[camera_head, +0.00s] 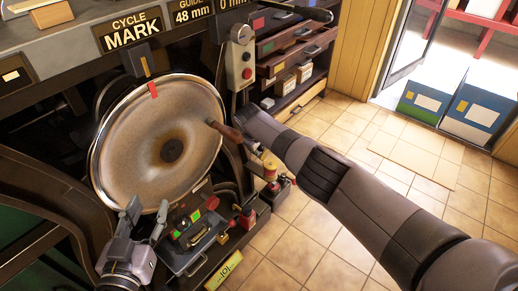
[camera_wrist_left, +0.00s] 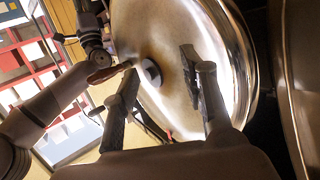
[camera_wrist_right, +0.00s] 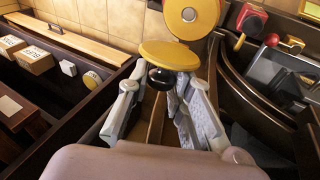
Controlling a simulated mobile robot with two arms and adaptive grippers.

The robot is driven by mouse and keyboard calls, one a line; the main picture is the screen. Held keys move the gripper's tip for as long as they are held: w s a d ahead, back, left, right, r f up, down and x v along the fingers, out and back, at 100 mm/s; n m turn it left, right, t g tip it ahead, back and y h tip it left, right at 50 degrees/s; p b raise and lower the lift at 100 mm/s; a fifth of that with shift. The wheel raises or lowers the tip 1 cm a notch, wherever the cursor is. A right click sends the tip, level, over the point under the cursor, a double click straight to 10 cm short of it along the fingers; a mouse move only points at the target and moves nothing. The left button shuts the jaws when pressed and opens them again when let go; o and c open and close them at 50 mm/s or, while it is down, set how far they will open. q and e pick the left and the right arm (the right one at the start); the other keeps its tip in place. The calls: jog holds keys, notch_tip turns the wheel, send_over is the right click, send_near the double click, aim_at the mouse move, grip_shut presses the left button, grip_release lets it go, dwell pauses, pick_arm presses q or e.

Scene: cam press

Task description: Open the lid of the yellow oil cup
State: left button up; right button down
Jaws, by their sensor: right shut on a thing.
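The yellow oil cup (camera_wrist_right: 192,15) shows at the top of the right wrist view as a round yellow body with a paler disc in its middle. Its yellow lid (camera_wrist_right: 170,55) is tilted apart from that round face, with a black knob (camera_wrist_right: 160,78) under it. My right gripper (camera_wrist_right: 157,84) has its fingertips on either side of the knob and is shut on it. In the head view the oil cup (camera_head: 270,164) is small and partly hidden by my right arm. My left gripper (camera_head: 148,214) is open and empty, in front of the large metal disc (camera_wrist_left: 215,90).
A wooden handle (camera_head: 224,130) sticks out between the metal disc (camera_head: 125,150) and my right arm. A control box with buttons (camera_head: 241,60) hangs above it. Drawers (camera_head: 290,60) stand behind.

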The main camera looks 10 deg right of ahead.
jog(key=c, duration=1.5)
grip_release()
jog(key=shift+o, duration=0.2)
jog(key=shift+r, duration=0.1)
jog(key=v, duration=1.1)
jog(key=shift+s+r, duration=0.25)
jog(key=shift+r, duration=0.05)
jog(key=shift+a, duration=0.1)
